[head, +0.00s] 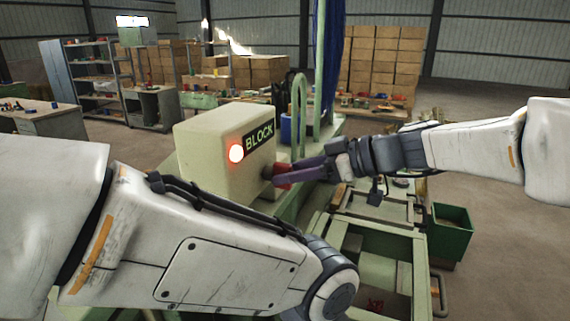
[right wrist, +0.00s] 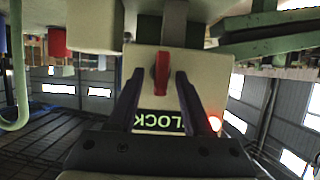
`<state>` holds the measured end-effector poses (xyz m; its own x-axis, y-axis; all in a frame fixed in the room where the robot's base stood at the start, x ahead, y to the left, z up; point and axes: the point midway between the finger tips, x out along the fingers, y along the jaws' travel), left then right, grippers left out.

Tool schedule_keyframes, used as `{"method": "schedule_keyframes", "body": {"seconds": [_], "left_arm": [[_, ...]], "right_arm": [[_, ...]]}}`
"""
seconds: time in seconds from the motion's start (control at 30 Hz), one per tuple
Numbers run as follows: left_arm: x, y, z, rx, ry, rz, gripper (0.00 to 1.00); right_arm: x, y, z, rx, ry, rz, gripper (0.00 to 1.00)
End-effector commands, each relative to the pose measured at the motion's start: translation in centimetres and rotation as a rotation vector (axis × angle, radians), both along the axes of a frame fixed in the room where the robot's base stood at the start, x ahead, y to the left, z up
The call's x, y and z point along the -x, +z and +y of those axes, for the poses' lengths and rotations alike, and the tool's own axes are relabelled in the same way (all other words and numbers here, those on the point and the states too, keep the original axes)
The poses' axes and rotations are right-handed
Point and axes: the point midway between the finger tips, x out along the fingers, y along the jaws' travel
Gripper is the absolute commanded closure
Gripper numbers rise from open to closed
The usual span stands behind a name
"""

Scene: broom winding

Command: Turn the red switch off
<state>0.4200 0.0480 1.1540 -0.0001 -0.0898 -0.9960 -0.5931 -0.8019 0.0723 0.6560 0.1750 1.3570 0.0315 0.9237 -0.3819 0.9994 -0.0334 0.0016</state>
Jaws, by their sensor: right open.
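The red switch (head: 282,181) is on the right side of a cream box (head: 205,150) marked BLOCK, partly covered by my right gripper in the head view. My right gripper (head: 281,173) is at the switch with its dark purple fingers. In the right wrist view, which is upside down, the red switch (right wrist: 161,72) is a narrow upright handle between the two fingertips. The gripper (right wrist: 160,78) is open, with a gap to the switch on both sides.
A round lamp (head: 236,153) on the box front glows orange-red beside the BLOCK label (head: 259,142). A green curved pipe (head: 299,112) rises behind the switch. A green machine bed (head: 375,245) lies below my right arm, with a green bin (head: 450,232) at its right.

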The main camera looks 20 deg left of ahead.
Motion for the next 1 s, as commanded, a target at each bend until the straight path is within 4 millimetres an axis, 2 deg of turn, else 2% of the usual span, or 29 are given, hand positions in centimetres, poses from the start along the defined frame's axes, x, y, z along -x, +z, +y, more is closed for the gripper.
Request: {"method": "schedule_keyframes", "body": {"seconds": [0.17,0.47,0.5,0.6,1.0], "left_arm": [[0.0,0.76,-0.01,0.0,0.001,0.0,0.5],[0.0,0.71,0.0,0.0,0.0,0.0,0.5],[0.0,0.72,0.0,0.0,0.0,0.0,0.5],[0.0,0.71,0.0,0.0,0.0,0.0,0.5],[0.0,-0.05,0.0,0.0,0.0,0.0,0.5]], "right_arm": [[0.01,-0.55,1.38,0.001,0.001,0.002,0.5],[-0.03,-0.74,1.53,0.001,-0.001,0.002,0.5],[-0.03,-0.74,1.53,0.001,-0.001,0.002,0.65],[-0.03,-0.72,1.52,0.001,-0.001,0.002,1.0],[-0.11,-0.86,1.49,-0.002,-0.001,0.058,1.0]]}}
